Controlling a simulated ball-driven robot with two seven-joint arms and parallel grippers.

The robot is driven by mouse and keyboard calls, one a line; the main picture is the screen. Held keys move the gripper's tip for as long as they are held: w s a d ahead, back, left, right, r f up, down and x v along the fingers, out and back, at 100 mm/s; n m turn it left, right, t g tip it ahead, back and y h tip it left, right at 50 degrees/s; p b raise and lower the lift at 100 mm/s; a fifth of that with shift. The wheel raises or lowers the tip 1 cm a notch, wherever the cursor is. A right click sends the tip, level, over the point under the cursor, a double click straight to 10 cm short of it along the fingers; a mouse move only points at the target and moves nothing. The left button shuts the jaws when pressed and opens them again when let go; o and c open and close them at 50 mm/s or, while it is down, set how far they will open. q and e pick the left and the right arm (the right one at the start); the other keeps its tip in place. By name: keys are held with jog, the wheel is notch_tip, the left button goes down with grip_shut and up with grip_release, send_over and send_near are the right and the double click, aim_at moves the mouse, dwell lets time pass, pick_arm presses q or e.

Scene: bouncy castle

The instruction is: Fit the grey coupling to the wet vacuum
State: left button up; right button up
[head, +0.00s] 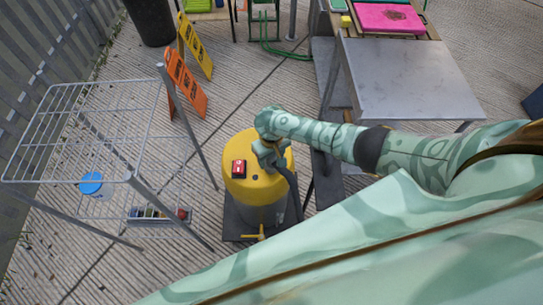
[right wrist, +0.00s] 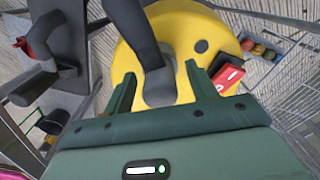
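The wet vacuum (head: 240,188) is a yellow drum with a grey lower part and a red switch on its lid. In the right wrist view its yellow lid (right wrist: 190,30) fills the upper middle. The grey coupling (right wrist: 160,86), at the end of a dark hose (right wrist: 132,28), stands over the lid between my right gripper's fingers. My right gripper (right wrist: 161,82) is open, with gaps on both sides of the coupling. In the head view the right gripper (head: 268,156) is above the lid. I cannot tell whether the coupling is seated. My left gripper is not in view.
A white wire rack (head: 95,125) stands at left, with a tray of coloured balls (head: 160,214) beneath. Orange and yellow signs (head: 185,83) stand behind. A metal table (head: 405,80) is at upper right. Ribbed floor is clear between the rack and vacuum.

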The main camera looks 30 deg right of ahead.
notch_tip(320, 180, up, 16)
jog(key=p, duration=0.8)
jog(key=shift+r+p, duration=0.15)
jog(key=shift+p, duration=0.15)
